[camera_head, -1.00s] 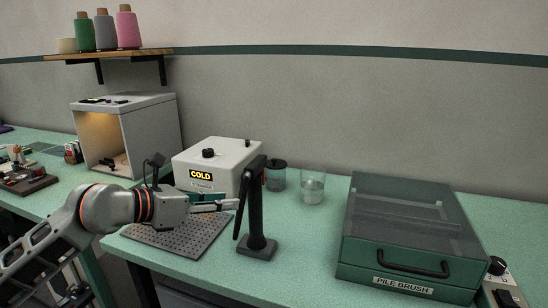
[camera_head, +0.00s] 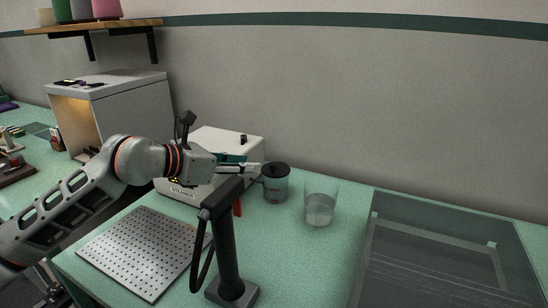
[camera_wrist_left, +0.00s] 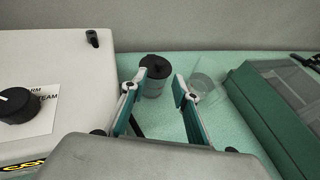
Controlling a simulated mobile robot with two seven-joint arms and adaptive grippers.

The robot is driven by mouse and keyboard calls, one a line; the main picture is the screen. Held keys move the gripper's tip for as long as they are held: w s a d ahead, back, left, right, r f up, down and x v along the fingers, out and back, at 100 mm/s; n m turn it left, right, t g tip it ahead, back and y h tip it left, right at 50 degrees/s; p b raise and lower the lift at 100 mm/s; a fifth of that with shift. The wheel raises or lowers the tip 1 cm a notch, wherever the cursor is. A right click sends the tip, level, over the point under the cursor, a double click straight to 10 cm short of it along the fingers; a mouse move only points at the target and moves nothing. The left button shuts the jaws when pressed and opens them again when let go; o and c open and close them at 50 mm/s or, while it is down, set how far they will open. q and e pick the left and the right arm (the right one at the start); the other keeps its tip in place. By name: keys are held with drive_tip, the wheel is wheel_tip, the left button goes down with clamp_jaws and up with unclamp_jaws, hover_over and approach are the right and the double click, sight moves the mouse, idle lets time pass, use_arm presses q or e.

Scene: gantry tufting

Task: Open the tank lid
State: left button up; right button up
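The tank (camera_head: 276,190) is a small grey-green cylinder beside the white steamer box. Its dark round lid (camera_head: 276,169) is on top and looks closed. My left gripper (camera_head: 257,169) reaches in from the left over the steamer, with its fingertips just left of the lid. Whether a finger touches the lid cannot be told. My right gripper is in neither view.
The white steamer (camera_head: 235,142) stands under my left arm. A black stand (camera_head: 226,250) with a hanging tool rises in front of the tank. A clear glass (camera_head: 320,203) holding liquid stands right of it. A perforated plate (camera_head: 143,250) lies front left; a dark-lidded case (camera_head: 440,255) stands right.

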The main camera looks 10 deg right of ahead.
sight(272, 164)
use_arm(q)
drive_tip(key=b+x, duration=0.1)
drive_tip(key=x, duration=0.5)
drive_tip(key=shift+d+f, duration=0.1)
drive_tip(key=shift+w+d+f, duration=0.2)
drive_tip(key=shift+w+d, duration=0.25)
drive_tip(key=shift+d, duration=0.15)
clamp_jaws()
